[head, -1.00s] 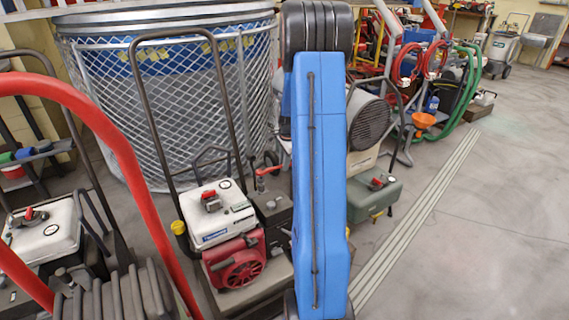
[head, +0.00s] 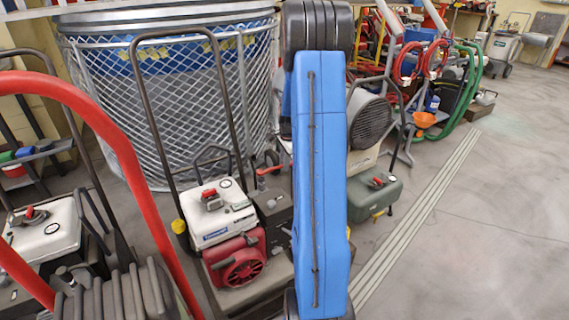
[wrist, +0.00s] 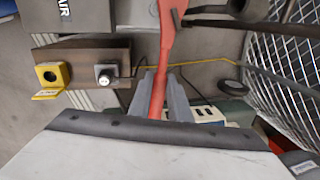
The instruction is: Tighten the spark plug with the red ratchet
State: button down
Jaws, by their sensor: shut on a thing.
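In the wrist view the long red handle of the ratchet (wrist: 167,32) runs down between the grey fingers of my gripper (wrist: 160,76), which is shut on it. The ratchet's far end is not clear. A small pale knob (wrist: 104,76) that may be the spark plug stands on a brown block, left of my fingers and apart from them. In the head view my blue arm hides my gripper. A small red handle (head: 268,170) shows above a dark block beside a red engine (head: 240,262); I cannot tell whether it is the same ratchet.
The wrist view shows a yellow fitting (wrist: 50,75) left of the knob and a mesh cage (wrist: 292,70) at right. In the head view, wheeled machines with tall handles stand close together before a large mesh bin (head: 190,100). The floor at right (head: 490,200) is clear.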

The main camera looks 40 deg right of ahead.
jog(key=shift+f, duration=0.4)
dwell(0.7)
jog(key=shift+w+d+r+n, duration=0.2)
jog(key=shift+w+r+n, duration=0.25)
jog(key=shift+r+n, duration=0.1)
jog(key=shift+f, duration=0.6)
dwell(1.3)
jog(key=shift+s+a+r+m, duration=0.2)
jog(key=shift+s+r+m, duration=0.1)
jog(key=shift+s+m, duration=0.2)
jog(key=shift+s+a+r+m, duration=0.15)
jog(key=shift+s+r+m, duration=0.2)
jog(key=shift+m, duration=0.2)
jog(key=shift+f, duration=0.65)
dwell(1.1)
